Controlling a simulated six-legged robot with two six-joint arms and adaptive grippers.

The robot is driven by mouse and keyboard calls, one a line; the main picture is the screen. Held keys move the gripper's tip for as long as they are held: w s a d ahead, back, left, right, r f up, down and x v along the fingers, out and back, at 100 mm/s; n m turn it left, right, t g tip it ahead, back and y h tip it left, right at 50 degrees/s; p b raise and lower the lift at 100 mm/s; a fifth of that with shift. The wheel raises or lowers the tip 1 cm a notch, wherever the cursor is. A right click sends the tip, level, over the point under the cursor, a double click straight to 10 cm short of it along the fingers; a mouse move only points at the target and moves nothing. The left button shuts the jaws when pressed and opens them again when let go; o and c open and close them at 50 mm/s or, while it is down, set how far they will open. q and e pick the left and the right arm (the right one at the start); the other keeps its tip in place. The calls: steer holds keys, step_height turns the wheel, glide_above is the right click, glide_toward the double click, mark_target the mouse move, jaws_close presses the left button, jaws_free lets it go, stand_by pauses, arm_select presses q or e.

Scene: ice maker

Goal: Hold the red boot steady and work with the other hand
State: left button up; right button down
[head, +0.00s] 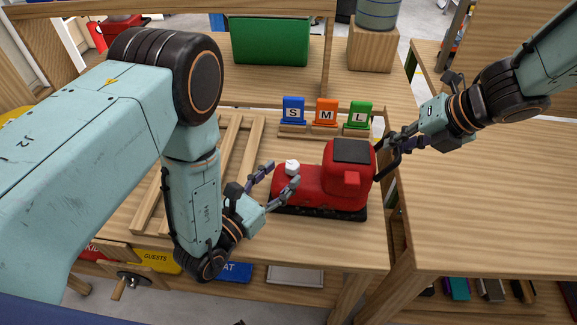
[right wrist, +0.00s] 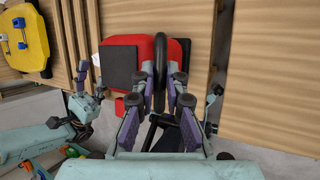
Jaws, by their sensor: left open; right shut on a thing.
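The red boot (head: 320,186) stands on its black sole on the wooden bench, toe to the left, with a black top and a white knob (head: 292,168) on its front. My right gripper (head: 384,165) is at the boot's back. In the right wrist view, its fingers (right wrist: 160,85) are shut around a black loop (right wrist: 159,70) at the back of the red boot (right wrist: 130,48). My left gripper (head: 283,178) is open at the toe end, its fingertips close to the white knob. I cannot tell whether they touch the boot.
Blue S (head: 292,110), orange M (head: 326,112) and green L (head: 360,114) blocks stand behind the boot. A slatted wooden frame (head: 228,150) lies to its left. A green panel (head: 270,40) is at the back. A hand crank (head: 125,284) is below the front edge. The bench right of the boot (head: 480,200) is clear.

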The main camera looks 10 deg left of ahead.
arm_select(q)
steer(key=shift+v, duration=1.15)
steer(key=shift+w, duration=0.1)
